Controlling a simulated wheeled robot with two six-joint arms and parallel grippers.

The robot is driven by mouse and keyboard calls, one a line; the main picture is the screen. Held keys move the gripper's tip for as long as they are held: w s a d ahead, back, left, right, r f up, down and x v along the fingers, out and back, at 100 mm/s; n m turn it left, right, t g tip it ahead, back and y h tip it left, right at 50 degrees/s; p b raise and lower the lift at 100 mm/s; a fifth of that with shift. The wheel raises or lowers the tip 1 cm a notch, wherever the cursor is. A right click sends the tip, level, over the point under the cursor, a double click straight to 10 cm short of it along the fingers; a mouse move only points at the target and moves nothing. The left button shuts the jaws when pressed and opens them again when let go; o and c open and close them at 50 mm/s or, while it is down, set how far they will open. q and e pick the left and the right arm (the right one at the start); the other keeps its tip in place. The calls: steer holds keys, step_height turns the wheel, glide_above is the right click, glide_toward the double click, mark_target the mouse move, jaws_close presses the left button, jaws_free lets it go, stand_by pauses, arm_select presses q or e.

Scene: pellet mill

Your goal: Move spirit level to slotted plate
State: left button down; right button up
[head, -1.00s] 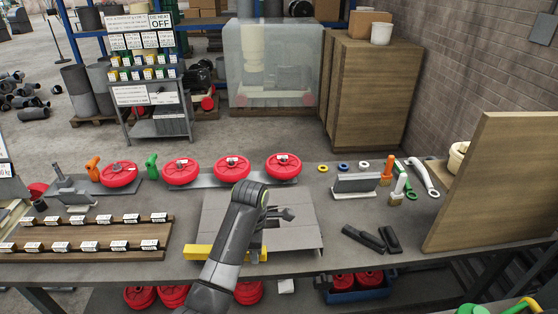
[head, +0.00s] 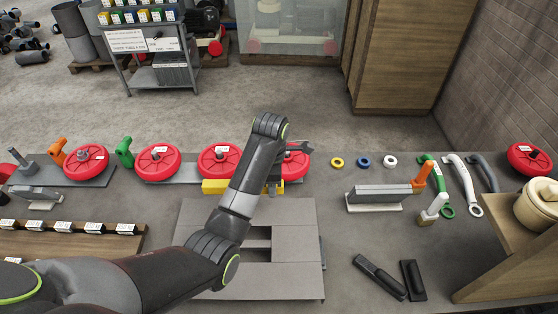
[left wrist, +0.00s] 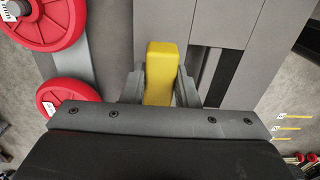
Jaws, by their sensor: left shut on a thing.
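The spirit level is a yellow bar (head: 214,187), held level at the back edge of the slotted plate, in front of the red wheels. My left gripper (head: 273,186) is shut on it; my forearm hides part of the bar. In the left wrist view the yellow bar (left wrist: 160,72) sits between the two grey fingers of the gripper (left wrist: 160,88). The slotted plate (head: 292,270) is a grey panelled plate on the bench with dark openings near its middle; my arm covers part of it. Its grey panels also show in the left wrist view (left wrist: 215,22). My right gripper is not in view.
Red wheels (head: 157,162) line the back of the bench. A grey block on a white base (head: 378,198), coloured rings (head: 363,162) and curved handles (head: 457,175) are at right. Black tools (head: 380,278) lie right of the plate. A wooden rack (head: 75,245) is at left.

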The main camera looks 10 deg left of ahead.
arm_select(q)
steer(key=shift+w, duration=0.25)
steer(key=shift+s+r, duration=0.35)
steer(key=shift+s, duration=0.25)
steer(key=shift+w+f, duration=0.3)
steer(key=shift+f, duration=0.5)
steer(key=shift+f+b, duration=0.35)
steer(key=shift+f, duration=0.5)
steer(key=shift+s+f, duration=0.1)
steer(key=shift+f, duration=0.7)
steer(key=shift+f+b, duration=0.5)
steer(key=shift+f, duration=0.65)
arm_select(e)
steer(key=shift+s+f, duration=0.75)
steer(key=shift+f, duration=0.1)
arm_select(q)
steer(key=shift+f, duration=0.1)
